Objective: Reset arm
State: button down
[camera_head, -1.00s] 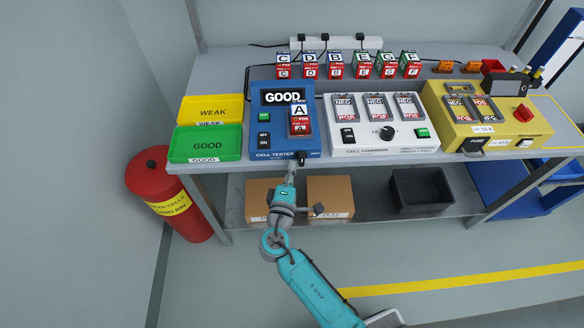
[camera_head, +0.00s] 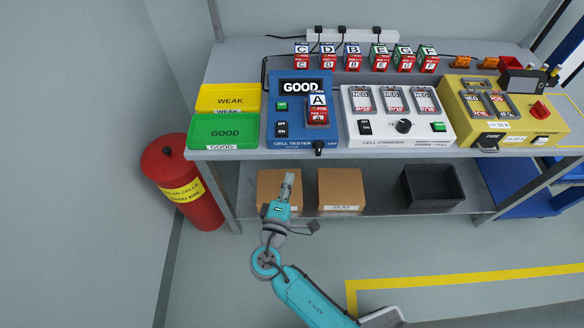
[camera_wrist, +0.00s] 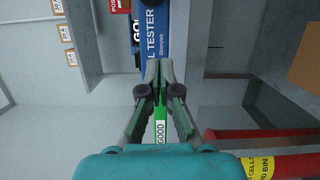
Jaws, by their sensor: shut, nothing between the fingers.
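My gripper (camera_head: 289,180) is shut and empty in the head view, in front of the workbench and below its top edge. Its closed fingers (camera_wrist: 159,88) also show in the wrist view, with the blue tester and part of a green tray beyond them. The blue cell tester (camera_head: 279,142) stands on the bench with its display reading GOOD. A cell marked A (camera_head: 318,107) sits in the tester's slot, apart from my gripper.
The bench holds green (camera_head: 224,131) and yellow (camera_head: 230,100) trays, a white charger (camera_head: 398,137), a yellow device (camera_head: 515,137) and several cells behind. Boxes (camera_head: 341,188) and a black bin (camera_head: 433,186) are on the lower shelf. A red bin (camera_head: 184,187) stands left.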

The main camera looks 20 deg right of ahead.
jog(key=shift+v, duration=1)
jog(key=s+d+f+g+y, duration=0.1)
jog(key=s+d+f+y, duration=0.1)
jog(key=s+f+y, duration=0.3)
jog(key=s+d+f+m+g, duration=0.1)
jog(key=s+d+f, duration=0.1)
jog(key=s, duration=0.5)
jog(key=s+d+f+g+y, duration=0.1)
jog(key=s+d+f+y, duration=0.1)
jog(key=s+f+y, duration=0.3)
jog(key=s+r+m+t, duration=0.2)
jog(key=s+r+m, duration=0.8)
jog(key=s+r, duration=0.8)
jog(key=shift+s+r+m+t, duration=0.3)
jog(key=shift+r+m+t, duration=0.1)
jog(key=shift+r, duration=0.2)
